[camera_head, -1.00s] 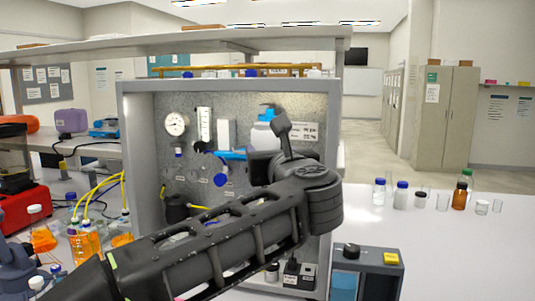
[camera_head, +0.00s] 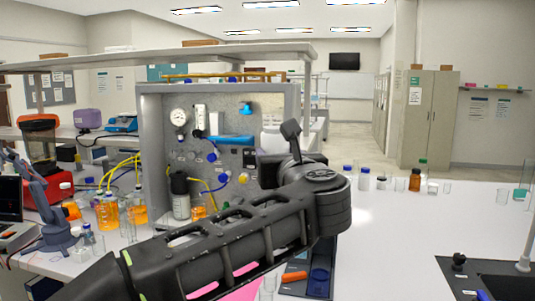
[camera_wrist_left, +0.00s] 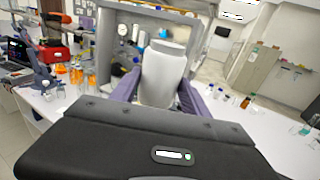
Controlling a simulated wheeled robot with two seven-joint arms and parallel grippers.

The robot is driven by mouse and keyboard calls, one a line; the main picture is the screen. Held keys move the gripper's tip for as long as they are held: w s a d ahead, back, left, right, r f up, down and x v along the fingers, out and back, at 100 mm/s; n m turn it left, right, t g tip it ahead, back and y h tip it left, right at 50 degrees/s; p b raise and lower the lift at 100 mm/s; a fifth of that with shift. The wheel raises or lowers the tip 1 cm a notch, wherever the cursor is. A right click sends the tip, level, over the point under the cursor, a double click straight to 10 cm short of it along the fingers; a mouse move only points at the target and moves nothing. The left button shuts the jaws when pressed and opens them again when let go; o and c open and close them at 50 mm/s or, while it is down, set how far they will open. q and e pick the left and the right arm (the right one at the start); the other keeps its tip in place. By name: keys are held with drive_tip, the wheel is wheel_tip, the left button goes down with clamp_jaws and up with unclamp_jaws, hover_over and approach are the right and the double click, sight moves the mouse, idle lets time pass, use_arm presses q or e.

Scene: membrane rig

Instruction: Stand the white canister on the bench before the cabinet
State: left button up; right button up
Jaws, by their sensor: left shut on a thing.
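The white canister (camera_wrist_left: 163,80) is upright or nearly so between the purple fingers of my left gripper (camera_wrist_left: 160,92) in the left wrist view. The gripper is shut on it. In the head view my left wrist and gripper (camera_head: 275,168) hide most of the canister (camera_head: 272,138); a pale upper part shows in front of the cabinet's right side. The open grey cabinet (camera_head: 153,150) stands on the white bench (camera_head: 400,235), behind the canister. The canister's base is hidden. My right gripper is not in view.
Several small bottles and vials, with an amber bottle (camera_head: 415,180), stand at the bench's far right. Orange-filled bottles (camera_head: 108,212) with yellow tubes stand left of the cabinet. A dark tray (camera_head: 293,289) lies in front. The bench's middle right is clear.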

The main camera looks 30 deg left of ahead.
use_arm(q)
drive_tip(key=w+d+f+m+t+h, duration=0.1)
drive_tip(key=w+d+f+h, duration=0.2)
drive_tip(key=f, duration=0.4)
drive_tip(key=w+d+f+m+t+h, duration=0.1)
drive_tip(key=w+d+f+m, duration=0.1)
drive_tip(key=w+f, duration=0.45)
drive_tip(key=w+d+f+m+t+h, duration=0.1)
drive_tip(key=w+d+f+h, duration=0.15)
drive_tip(key=f, duration=0.65)
drive_tip(key=s+d+f+m+h, duration=0.1)
drive_tip(key=s+d+f+h, duration=0.1)
drive_tip(key=f, duration=0.6)
drive_tip(key=s+d+f+m+t+h, duration=0.1)
drive_tip(key=d+f+m+h, duration=0.1)
drive_tip(key=f, duration=0.6)
drive_tip(key=s+d+f+m+t+h, duration=0.1)
drive_tip(key=s+d+f+h, duration=0.1)
drive_tip(key=f, duration=0.6)
drive_tip(key=shift+s+d+m, duration=0.3)
drive_tip(key=shift+d+m, duration=0.1)
drive_tip(key=shift+d, duration=0.4)
